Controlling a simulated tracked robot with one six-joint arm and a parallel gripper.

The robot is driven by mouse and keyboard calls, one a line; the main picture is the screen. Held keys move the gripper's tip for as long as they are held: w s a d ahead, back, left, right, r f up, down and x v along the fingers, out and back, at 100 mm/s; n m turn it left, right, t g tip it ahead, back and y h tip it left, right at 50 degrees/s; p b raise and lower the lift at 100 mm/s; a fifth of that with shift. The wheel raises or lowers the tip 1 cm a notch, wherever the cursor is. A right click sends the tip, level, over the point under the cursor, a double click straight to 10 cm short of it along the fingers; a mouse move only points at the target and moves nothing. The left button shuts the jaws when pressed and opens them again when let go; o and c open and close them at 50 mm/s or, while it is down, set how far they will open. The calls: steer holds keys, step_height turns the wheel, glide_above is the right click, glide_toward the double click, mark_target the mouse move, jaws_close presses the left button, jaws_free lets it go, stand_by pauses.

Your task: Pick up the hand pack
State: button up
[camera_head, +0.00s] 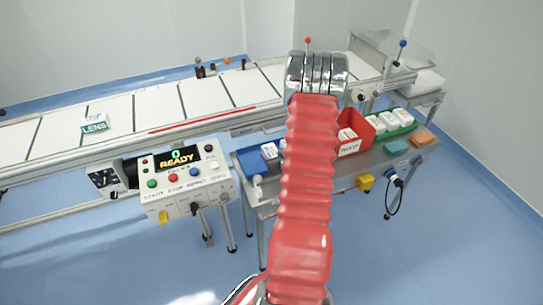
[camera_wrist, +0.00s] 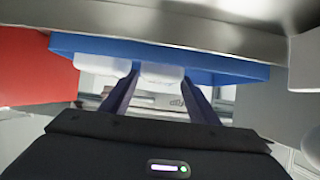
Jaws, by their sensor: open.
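My gripper (camera_wrist: 160,82) is open in the wrist view, its two dark fingers apart, with nothing seen held between them. White packs (camera_wrist: 152,73) show at a blue bin (camera_wrist: 225,65) beyond the fingertips; I cannot tell whether they touch. In the head view the blue bin (camera_head: 249,161) stands on the side bench with white packs (camera_head: 269,151) in it, left of my arm. A white and green pack (camera_head: 95,123) marked LENS lies on the conveyor at the left. I cannot tell which one is the hand pack. My gripper is hidden in the head view.
A red bin (camera_head: 349,147) and a green tray (camera_head: 404,130) of white packs stand on the bench (camera_head: 340,172), right of my arm. The conveyor (camera_head: 150,108) runs behind. A control box (camera_head: 186,180) reading READY stands front left. The blue floor in front is clear.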

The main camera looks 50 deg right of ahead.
mark_target(272, 153)
steer(key=shift+x, duration=1.5)
steer(key=shift+c, duration=0.2)
steer(key=shift+r, duration=0.1)
steer(key=c, duration=0.8)
steer(key=shift+r, duration=0.15)
steer(key=shift+c, duration=0.2)
step_height(272, 153, up, 10)
steer(key=shift+f, duration=0.15)
steer(key=shift+c, duration=0.2)
